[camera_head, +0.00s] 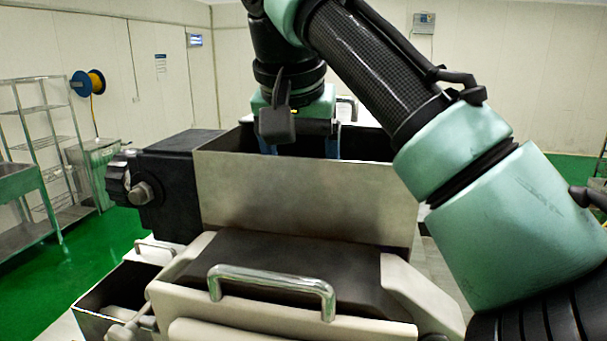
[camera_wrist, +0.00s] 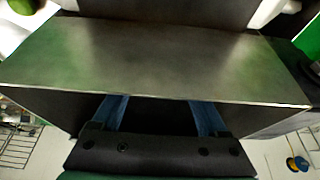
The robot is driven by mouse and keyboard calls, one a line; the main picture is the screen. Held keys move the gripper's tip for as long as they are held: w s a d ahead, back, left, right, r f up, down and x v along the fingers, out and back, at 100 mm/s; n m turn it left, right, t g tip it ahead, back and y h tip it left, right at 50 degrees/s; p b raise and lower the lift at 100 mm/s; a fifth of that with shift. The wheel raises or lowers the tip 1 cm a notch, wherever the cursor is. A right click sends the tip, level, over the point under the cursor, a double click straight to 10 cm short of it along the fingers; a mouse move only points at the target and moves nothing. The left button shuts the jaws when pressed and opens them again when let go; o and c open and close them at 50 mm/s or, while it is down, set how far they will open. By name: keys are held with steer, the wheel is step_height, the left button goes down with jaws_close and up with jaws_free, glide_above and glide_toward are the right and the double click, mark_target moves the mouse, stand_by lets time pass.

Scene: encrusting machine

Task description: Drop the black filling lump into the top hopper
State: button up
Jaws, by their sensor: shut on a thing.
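The top hopper (camera_head: 305,195) is an open metal box on top of the machine. Its metal front wall also shows across the wrist view (camera_wrist: 160,60). My gripper (camera_head: 300,150) points down into the hopper's opening, its blue fingers partly hidden behind the front wall. In the wrist view my gripper (camera_wrist: 158,118) has its two blue fingers spread apart, with the black filling lump (camera_wrist: 158,114) as a dark mass between them. The lump's outline blends with the dark hopper interior. In the head view the front wall hides the lump.
A metal handle (camera_head: 270,284) and cover stand in front of the hopper. A black motor block (camera_head: 170,185) with a knob adjoins its left side. An open bin (camera_head: 125,295) is at lower left. A wire shelf (camera_head: 45,140) stands by the far wall.

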steer(key=shift+f+b, duration=0.3)
steer(key=shift+f, duration=0.2)
steer(key=o, duration=1.5)
